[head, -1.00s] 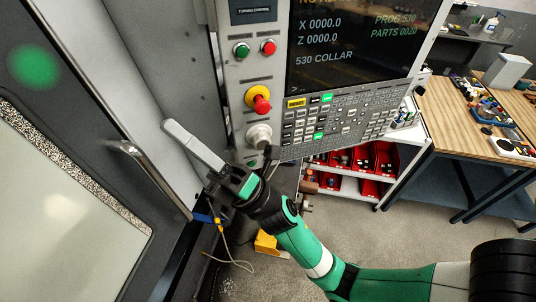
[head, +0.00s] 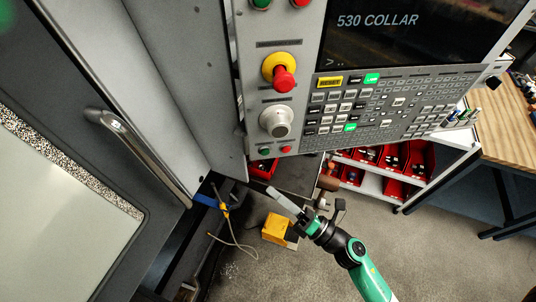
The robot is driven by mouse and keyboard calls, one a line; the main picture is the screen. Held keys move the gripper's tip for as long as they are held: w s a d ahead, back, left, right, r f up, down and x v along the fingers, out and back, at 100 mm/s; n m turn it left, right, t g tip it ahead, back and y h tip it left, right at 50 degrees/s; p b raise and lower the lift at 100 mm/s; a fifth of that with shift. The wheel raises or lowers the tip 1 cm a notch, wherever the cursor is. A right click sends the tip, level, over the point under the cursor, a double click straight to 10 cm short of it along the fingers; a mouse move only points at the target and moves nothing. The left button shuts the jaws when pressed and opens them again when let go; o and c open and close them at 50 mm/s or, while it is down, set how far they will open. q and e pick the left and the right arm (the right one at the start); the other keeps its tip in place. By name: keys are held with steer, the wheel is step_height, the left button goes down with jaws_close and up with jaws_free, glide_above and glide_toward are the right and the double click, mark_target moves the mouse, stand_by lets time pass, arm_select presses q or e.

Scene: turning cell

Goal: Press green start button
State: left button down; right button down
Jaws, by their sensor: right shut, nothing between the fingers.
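The control panel shows a green button (head: 260,3) cut off at the top edge, beside a red button (head: 301,2). A smaller green button (head: 264,151) sits at the panel's lower edge, beside a small red button (head: 286,149). I cannot tell from labels which green one is start. My right gripper (head: 274,192) is shut and empty, its pale fingers pointing up and left. In the picture it is below the lower green button, apart from the panel. My left gripper is not in view.
A red mushroom button on a yellow collar (head: 281,70) and a grey knob (head: 276,120) stick out between the green buttons. The keypad (head: 385,110) is to their right. A door handle (head: 140,150) is at left. Red bins (head: 408,158) stand on a shelf at right.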

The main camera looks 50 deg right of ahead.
mark_target(265, 152)
steer(key=shift+d+f, duration=0.1)
steer(key=shift+d, duration=0.1)
steer(key=w+d, duration=0.5)
steer(key=w, duration=0.2)
steer(key=shift+d, duration=0.3)
stand_by(2.0)
steer(key=shift+w+d, duration=0.25)
steer(key=shift+w, duration=0.05)
